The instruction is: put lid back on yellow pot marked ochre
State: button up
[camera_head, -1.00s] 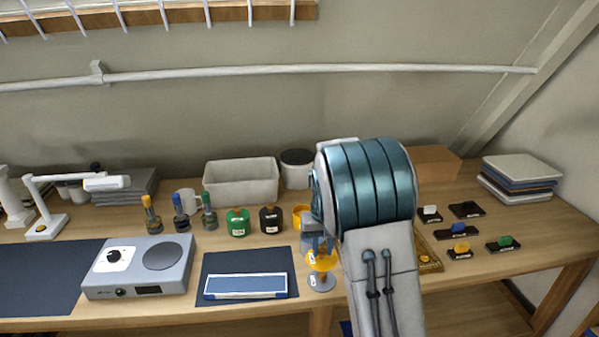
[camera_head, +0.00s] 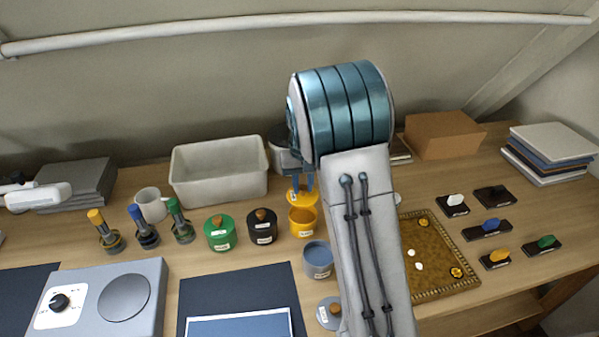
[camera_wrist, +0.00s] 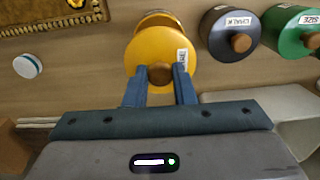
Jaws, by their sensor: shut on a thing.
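My gripper (camera_head: 303,182) is shut on the knob of the yellow lid (camera_head: 298,195). It holds the lid over the back part of the open yellow pot (camera_head: 303,222) in the head view. The pot's inside still shows in front of the lid, and the pot bears a white label. In the wrist view the gripper (camera_wrist: 160,82) pinches the brown knob of the yellow lid (camera_wrist: 152,50), whose label is turned sideways. The lid hides most of what is beneath it there, and I cannot tell whether it touches the pot.
A black lidded pot (camera_head: 262,227) and a green lidded pot (camera_head: 220,234) stand left of the yellow pot. An open grey pot (camera_head: 317,260) stands in front, its lid (camera_head: 329,313) lying nearer. A white bin (camera_head: 220,188) is behind. A patterned board (camera_head: 428,285) lies right.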

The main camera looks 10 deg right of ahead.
aim_at(303, 195)
jog(key=shift+s+f+b, duration=0.15)
jog(key=shift+f+b, duration=0.25)
jog(key=shift+f, duration=0.15)
jog(key=shift+f+b, duration=1.8)
jog(key=shift+f, duration=0.85)
jog(key=shift+f, duration=0.15)
jog(key=o, duration=1.5)
jog(key=shift+r+p, duration=2.2)
jog(key=shift+r, duration=1.35)
jog(key=shift+c, duration=0.2)
grip_shut()
